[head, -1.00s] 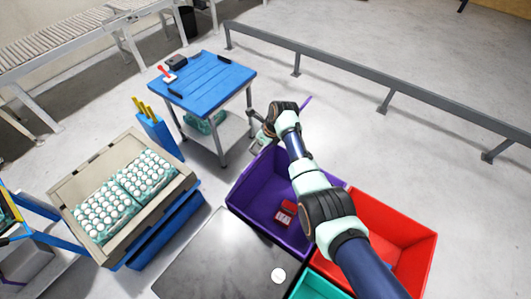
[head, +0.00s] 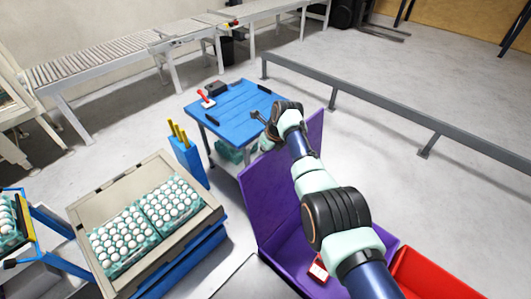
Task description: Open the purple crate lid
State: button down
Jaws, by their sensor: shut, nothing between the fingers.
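The purple crate (head: 290,262) stands open at the lower middle of the head view, partly covered by my arm. A tall purple panel, which looks like its lid (head: 268,195), stands upright along its far side and rises behind my arm to the right. A small red and white item (head: 318,268) lies inside the crate. My gripper (head: 259,120) is shut and empty, near the lid's upper part and in front of the blue table in the picture. Whether it touches the lid is unclear.
A blue table (head: 240,108) stands behind the crate. A beige crate (head: 205,222) of egg trays is at the left, with a blue holder (head: 187,160) beyond it. A red crate (head: 425,275) adjoins at the right. A grey rail (head: 400,120) crosses the clear floor.

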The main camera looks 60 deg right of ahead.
jog(key=shift+s+a+f, duration=0.15)
jog(key=shift+s+f, duration=0.25)
jog(key=shift+f, duration=0.15)
jog(key=shift+s+r, duration=0.1)
jog(key=shift+r, duration=0.2)
jog(key=w+v, duration=0.1)
jog(key=v, duration=1.1)
jog(key=shift+r, duration=0.3)
